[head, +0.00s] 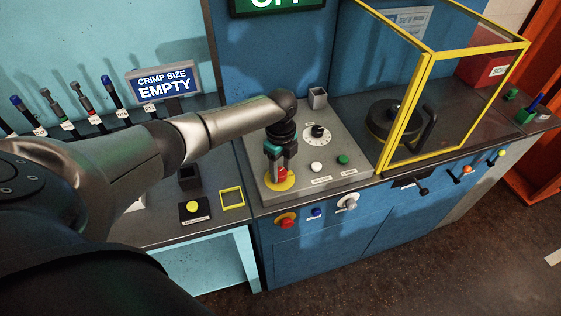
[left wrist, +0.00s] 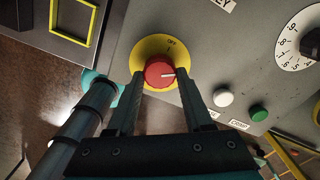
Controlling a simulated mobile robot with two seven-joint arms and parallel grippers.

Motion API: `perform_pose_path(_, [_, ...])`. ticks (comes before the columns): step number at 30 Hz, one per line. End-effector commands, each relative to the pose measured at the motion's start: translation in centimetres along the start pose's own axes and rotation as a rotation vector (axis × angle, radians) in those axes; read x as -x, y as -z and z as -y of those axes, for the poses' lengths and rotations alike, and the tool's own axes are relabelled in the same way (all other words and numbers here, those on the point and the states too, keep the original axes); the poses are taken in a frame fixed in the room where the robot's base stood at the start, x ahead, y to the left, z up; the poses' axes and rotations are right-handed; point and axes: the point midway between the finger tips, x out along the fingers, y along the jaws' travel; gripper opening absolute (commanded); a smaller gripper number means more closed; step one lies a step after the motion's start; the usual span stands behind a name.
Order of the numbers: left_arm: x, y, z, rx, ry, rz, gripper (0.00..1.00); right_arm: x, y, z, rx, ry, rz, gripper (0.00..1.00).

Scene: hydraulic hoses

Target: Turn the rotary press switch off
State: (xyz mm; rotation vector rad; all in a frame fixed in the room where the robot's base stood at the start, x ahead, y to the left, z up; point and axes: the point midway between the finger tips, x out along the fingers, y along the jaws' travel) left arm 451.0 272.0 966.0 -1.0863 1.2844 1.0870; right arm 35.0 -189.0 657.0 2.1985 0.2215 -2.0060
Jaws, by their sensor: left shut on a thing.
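The rotary press switch is a red knob (head: 283,174) on a round yellow plate (head: 273,184), near the front left of the grey control panel (head: 352,178). In the left wrist view the red knob (left wrist: 159,72) has a white mark pointing right, while the OFF label on the yellow plate (left wrist: 148,48) is above the knob. My left gripper (head: 282,168) reaches down from above, shut on the knob with one finger on each side. The fingers partly hide the knob in the head view. My right gripper is not in view.
A white button (head: 316,167), a green button (head: 343,159) and a numbered dial (head: 317,134) sit right of the switch. A yellow-framed clear guard (head: 425,85) stands further right. More knobs line the cabinet front, including a red one (head: 285,220).

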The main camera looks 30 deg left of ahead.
Motion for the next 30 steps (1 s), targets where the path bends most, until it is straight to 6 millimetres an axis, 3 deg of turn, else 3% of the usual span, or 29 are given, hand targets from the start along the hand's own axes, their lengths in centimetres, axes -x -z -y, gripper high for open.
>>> perform_pose_path(12, [0.3,-0.1,0.1,0.399,-0.001,0.001,0.00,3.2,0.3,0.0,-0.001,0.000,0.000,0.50])
perform_pose_path(30, [0.2,-0.3,0.3,0.899,0.001,0.003,0.00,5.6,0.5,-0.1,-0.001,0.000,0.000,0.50])
